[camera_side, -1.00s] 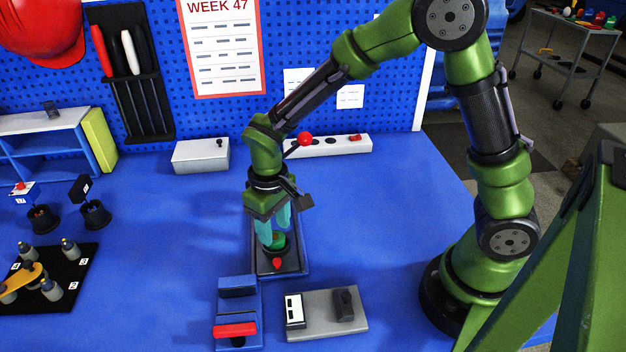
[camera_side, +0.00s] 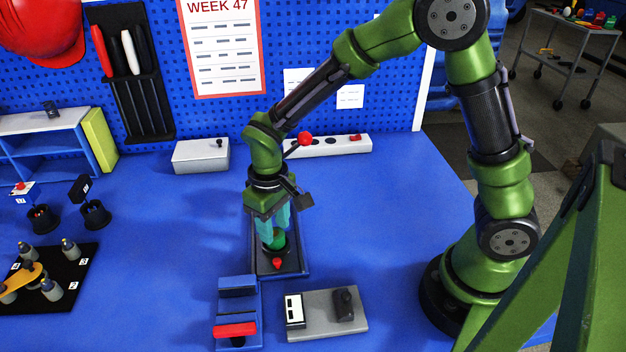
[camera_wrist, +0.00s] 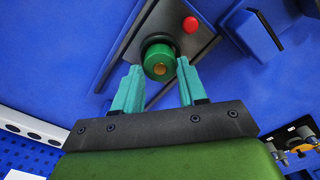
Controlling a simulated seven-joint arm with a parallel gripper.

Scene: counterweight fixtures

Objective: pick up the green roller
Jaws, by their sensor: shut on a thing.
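The green roller (camera_side: 277,240) stands upright on a dark plate in a blue-edged fixture (camera_side: 292,268), behind a red knob (camera_side: 277,263). My gripper (camera_side: 274,241) points down over it with its teal fingers on either side of the roller. In the wrist view the roller (camera_wrist: 159,62) shows its round green end with a brass-coloured centre, between the tips of my gripper (camera_wrist: 158,70). The gripper is shut on the roller. The roller is low, at the plate; I cannot tell whether its underside touches it.
A blue block with a red bar (camera_side: 236,330) and a grey base with a black knob (camera_side: 335,312) stand in front of the fixture. A white box (camera_side: 201,156) and a white strip (camera_side: 335,146) are at the back.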

